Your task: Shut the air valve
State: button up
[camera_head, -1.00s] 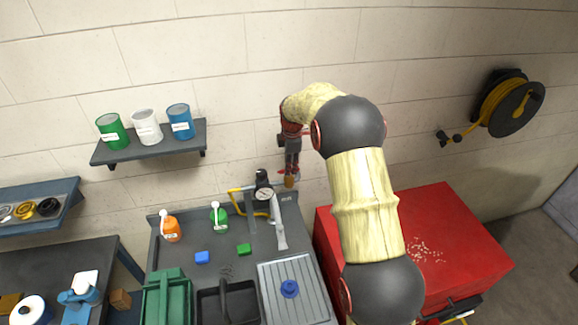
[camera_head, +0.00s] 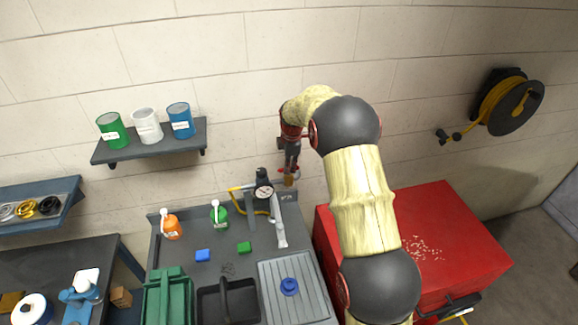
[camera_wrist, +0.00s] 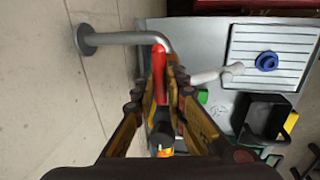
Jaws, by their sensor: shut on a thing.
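The air valve's red lever handle (camera_wrist: 159,76) lies between my fingers in the wrist view, beside a grey pipe (camera_wrist: 122,38) that comes out of the wall and bends. My gripper (camera_wrist: 162,88) is shut on this red handle. In the head view my gripper (camera_head: 290,172) is near the wall, above the back right of the grey bench, with bits of red showing around its fingertips. The valve body is mostly hidden behind my fingers, so the lever's exact angle is hard to tell.
A pressure gauge (camera_head: 264,191) with a yellow hose stands just left of my gripper. The grey bench (camera_head: 180,262) holds spray bottles, small blocks and a black bin (camera_head: 228,303). A red cabinet (camera_head: 440,225) stands to the right. A shelf (camera_head: 150,146) with cans is on the wall.

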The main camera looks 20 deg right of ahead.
jog(key=shift+m, duration=0.3)
grip_shut()
jog(key=m+h+b, duration=0.1)
jog(key=m+b, duration=0.1)
jog(key=m, duration=0.3)
jog(key=shift+w+a+g, duration=0.1)
jog(key=shift+a+g, duration=0.05)
jog(key=shift+g, duration=0.15)
jog(key=m, duration=0.2)
jog(key=m+b, duration=0.1)
jog(key=m, duration=0.2)
jog(key=shift+w+a+m+g+h, duration=0.1)
jog(key=shift+m+g+h, duration=0.2)
jog(key=shift+g, duration=0.1)
jog(key=m, duration=0.3)
jog(key=m+g, duration=0.1)
jog(key=m, duration=0.2)
jog(key=shift+w+r+m, duration=0.15)
jog(key=shift+m, duration=0.15)
jog(key=o, duration=0.7)
grip_release()
jog(key=shift+o, duration=0.3)
notch_tip(320, 180, up, 12)
jog(key=a, duration=0.2)
jog(key=shift+w+a+f, duration=0.15)
jog(key=shift+w+f, duration=0.05)
jog(key=shift+f, duration=0.05)
